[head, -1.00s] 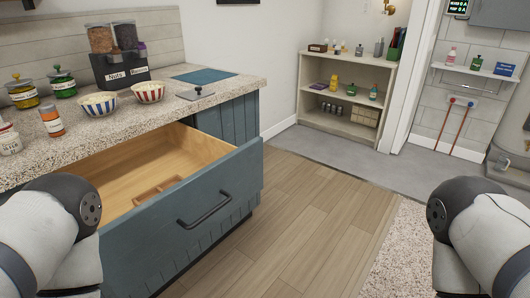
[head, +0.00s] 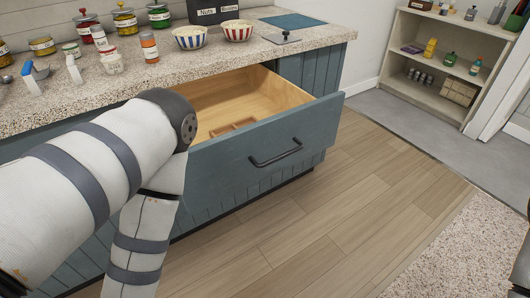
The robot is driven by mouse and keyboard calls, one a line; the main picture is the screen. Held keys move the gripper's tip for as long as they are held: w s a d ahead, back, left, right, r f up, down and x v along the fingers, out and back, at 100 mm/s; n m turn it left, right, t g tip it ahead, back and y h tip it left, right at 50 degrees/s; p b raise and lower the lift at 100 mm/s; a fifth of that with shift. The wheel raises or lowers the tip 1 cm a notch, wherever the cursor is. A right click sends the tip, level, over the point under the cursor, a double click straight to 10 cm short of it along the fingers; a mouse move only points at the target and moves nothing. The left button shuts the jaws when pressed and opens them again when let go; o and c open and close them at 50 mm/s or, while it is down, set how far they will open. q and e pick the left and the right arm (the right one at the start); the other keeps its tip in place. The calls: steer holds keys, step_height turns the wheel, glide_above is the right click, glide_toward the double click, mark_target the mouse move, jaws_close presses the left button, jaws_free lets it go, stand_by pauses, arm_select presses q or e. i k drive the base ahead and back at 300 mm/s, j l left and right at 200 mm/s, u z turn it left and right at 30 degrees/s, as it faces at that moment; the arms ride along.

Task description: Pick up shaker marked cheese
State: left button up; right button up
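Several small containers stand on the speckled counter (head: 215,72); their labels are too small to read, so I cannot tell which one is marked cheese. An orange shaker-like bottle (head: 149,49) with a pale top stands near the counter's front. A small white container (head: 111,64) with red marks stands left of it, and a red-and-white one (head: 99,38) stands just behind. Neither of my grippers is in view. My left arm crosses the left side in front of the cabinet, and its lower links run out of the picture.
Below the counter a wooden drawer (head: 230,105) is pulled open, its blue front (head: 225,160) jutting out. A low shelf (head: 430,88) stands far right; the wooden floor (head: 340,205) is clear.

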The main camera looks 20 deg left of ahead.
mark_target(147, 39)
steer(key=k+u, duration=0.1)
steer(key=u, duration=0.7)
steer(key=k+j+u, duration=0.1)
steer(key=u, duration=0.35)
